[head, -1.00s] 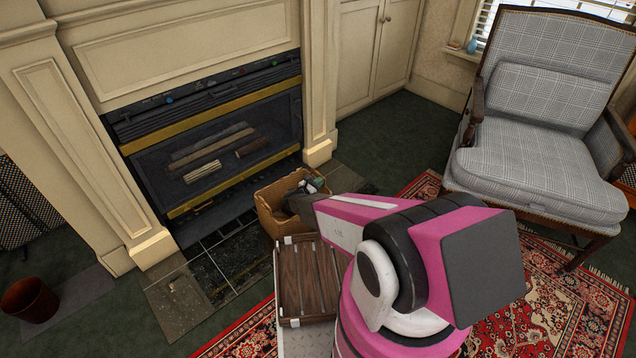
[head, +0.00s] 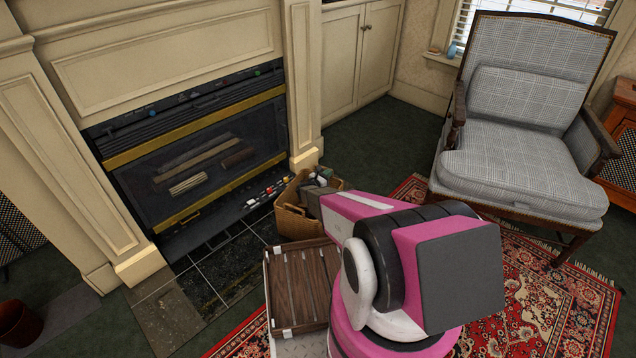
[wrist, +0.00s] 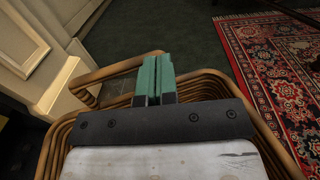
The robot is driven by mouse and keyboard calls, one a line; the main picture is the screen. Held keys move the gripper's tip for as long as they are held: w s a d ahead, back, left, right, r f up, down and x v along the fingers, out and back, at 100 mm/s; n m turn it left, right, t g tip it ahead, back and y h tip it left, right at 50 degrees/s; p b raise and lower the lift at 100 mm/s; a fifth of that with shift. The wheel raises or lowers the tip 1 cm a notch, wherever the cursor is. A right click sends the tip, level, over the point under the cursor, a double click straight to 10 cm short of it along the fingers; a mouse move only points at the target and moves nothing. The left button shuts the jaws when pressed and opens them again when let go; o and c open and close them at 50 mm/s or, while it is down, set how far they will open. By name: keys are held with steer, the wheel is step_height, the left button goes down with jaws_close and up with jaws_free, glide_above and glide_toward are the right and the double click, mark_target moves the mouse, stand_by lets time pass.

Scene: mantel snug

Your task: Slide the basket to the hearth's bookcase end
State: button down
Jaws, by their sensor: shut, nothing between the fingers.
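The tan wicker basket (head: 291,222) stands at the right end of the dark tiled hearth (head: 225,268), close to the fireplace's right pilaster. In the wrist view its coiled rim (wrist: 62,140) surrounds the gripper mount, and a looped handle (wrist: 110,70) rises at the far side. My gripper's green fingers (wrist: 155,80) are together and empty. They sit at the far rim, beside the handle; whether they touch it I cannot tell. In the head view my arm hides the fingertips and part of the basket.
A pale cabinet (head: 362,60) stands right of the fireplace. Small coloured items (head: 267,192) lie along the fireplace's lower ledge. My wooden-slatted deck is in front of the hearth. A plaid armchair (head: 525,130) and red rug (head: 560,300) are at right. Green carpet (head: 375,135) lies open beyond the basket.

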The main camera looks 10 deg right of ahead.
steer(key=x, duration=1.8)
steer(key=shift+w+d, duration=0.2)
